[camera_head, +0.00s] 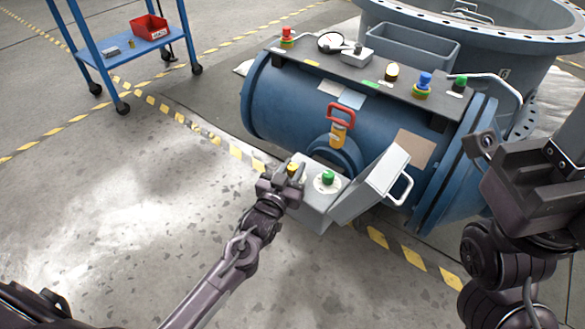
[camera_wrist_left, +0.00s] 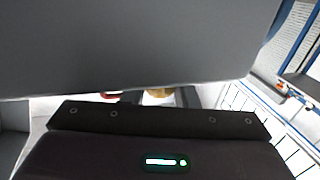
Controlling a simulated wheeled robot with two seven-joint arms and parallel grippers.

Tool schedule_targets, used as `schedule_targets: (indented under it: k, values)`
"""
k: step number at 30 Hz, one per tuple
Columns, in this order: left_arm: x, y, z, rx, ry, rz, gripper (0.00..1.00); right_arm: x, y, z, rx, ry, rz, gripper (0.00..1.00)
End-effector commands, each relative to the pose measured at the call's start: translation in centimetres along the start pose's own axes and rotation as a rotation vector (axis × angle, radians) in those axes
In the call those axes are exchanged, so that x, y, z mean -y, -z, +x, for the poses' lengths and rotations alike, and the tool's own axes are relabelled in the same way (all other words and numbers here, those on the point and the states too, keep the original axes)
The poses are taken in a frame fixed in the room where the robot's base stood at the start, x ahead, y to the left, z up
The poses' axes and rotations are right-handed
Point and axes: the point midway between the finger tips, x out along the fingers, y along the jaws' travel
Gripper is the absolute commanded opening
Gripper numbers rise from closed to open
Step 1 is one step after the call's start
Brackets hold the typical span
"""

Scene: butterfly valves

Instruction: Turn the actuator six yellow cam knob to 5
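The actuator box (camera_head: 318,209) is light grey, with its lid (camera_head: 372,187) open to the right, in front of the blue cylinder. The yellow cam knob (camera_head: 292,168) is on its left part, partly hidden by my left gripper (camera_head: 284,179). A yellow top, apparently the knob (camera_wrist_left: 160,92), shows between the dark fingers in the left wrist view, mostly hidden. I cannot tell whether the fingers press on it. The knob's pointer and any number marks are not readable. A green knob (camera_head: 328,177) on a white dial is just right. My right arm is at the right; its fingertips are not clear.
The blue valve cylinder (camera_head: 300,113) lies behind the box, with a red-handled yellow part (camera_head: 340,133) above it. Its top plate carries several coloured knobs and a gauge (camera_head: 331,42). A blue cart (camera_head: 125,53) with a red bin (camera_head: 150,27) stands far left. The left floor is clear.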

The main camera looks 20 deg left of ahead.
Motion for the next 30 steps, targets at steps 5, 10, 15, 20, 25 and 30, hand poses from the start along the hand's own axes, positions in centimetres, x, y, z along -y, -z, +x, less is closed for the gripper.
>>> schedule_targets:
  k: [5, 10, 15, 20, 25, 30]
  values:
    - [0.1, 0.0, 0.0, 0.0, 0.0, 0.001, 0.04, 0.0, 0.0, 0.0, 0.0, 0.0, 0.0, 0.32]
    - [0.1, 0.1, 0.0, 0.001, -0.022, 0.003, 0.04, 0.0, 0.1, 0.3, -0.003, 0.0, 0.0, 0.32]
    - [0.2, 0.2, 0.0, 0.001, -0.093, 0.005, 0.04, -0.3, -0.1, 0.2, 0.014, -0.011, 0.003, 0.32]
    - [0.3, 0.3, 0.1, 0.002, -0.208, 0.006, 0.04, -0.5, -0.4, -0.8, 0.053, -0.028, 0.006, 0.32]
    - [0.4, 0.1, 0.1, 0.002, -0.363, 0.006, 0.03, -0.7, -0.4, -1.2, 0.068, -0.037, 0.007, 0.32]
    - [0.4, -0.1, 0.2, 0.0, -0.525, 0.006, 0.03, -0.6, -0.4, -1.4, 0.06, -0.033, 0.007, 0.32]
